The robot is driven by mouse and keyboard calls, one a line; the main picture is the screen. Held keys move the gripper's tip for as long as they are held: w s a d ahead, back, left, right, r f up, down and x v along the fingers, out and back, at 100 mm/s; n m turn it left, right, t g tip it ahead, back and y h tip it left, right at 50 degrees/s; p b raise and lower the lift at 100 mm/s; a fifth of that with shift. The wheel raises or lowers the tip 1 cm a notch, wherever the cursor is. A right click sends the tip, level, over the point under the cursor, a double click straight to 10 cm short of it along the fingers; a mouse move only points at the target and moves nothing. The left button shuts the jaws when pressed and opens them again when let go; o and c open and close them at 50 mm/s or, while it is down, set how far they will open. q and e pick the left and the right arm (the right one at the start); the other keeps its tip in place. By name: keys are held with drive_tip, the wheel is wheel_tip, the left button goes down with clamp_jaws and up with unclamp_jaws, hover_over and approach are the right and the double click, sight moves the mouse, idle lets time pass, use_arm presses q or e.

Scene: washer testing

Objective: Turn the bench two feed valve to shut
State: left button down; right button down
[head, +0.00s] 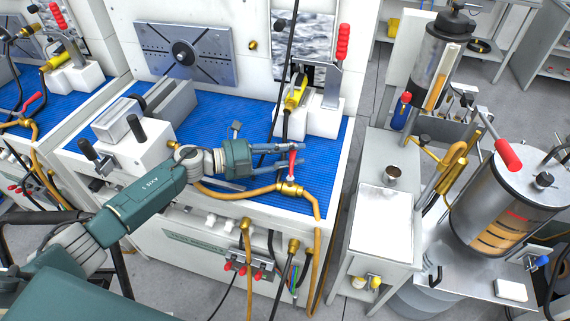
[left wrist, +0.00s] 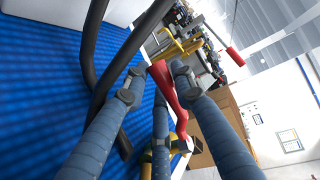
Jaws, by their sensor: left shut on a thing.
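The feed valve on the middle bench has a brass body (head: 290,188) at the bench's front right edge, joined to a tan hose. Its red lever handle (head: 293,161) rises from the body. My left gripper (head: 301,150) reaches in from the left and is shut on the red handle. In the left wrist view the red handle (left wrist: 168,88) lies between the fingertips of my left gripper (left wrist: 155,84), and the brass body is partly hidden below. My right gripper is not in view.
A black cable (head: 285,70) hangs close to the fingers. A grey vise (head: 165,105) is at the left. A side stand (head: 385,220) and steel tank (head: 510,205) are at the right.

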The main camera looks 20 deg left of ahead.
use_arm(q)
drive_tip(key=m+g+b, duration=0.1)
drive_tip(key=d+m+g+h+b, duration=0.1)
drive_tip(key=b, duration=0.1)
drive_tip(key=shift+d+f+g, duration=0.15)
drive_tip(key=shift+f+g, duration=0.1)
drive_tip(key=shift+g, duration=0.05)
drive_tip(key=shift+d+r+h+b, duration=0.1)
drive_tip(key=shift+d+h+b, duration=0.15)
drive_tip(key=shift+b, duration=0.3)
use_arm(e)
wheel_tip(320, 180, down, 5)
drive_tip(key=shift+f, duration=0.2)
use_arm(q)
drive_tip(key=c, duration=1.4)
unclamp_jaws()
drive_tip(key=shift+r, duration=0.1)
drive_tip(key=v, duration=0.7)
drive_tip(key=shift+a, duration=0.2)
drive_tip(key=shift+r, duration=0.1)
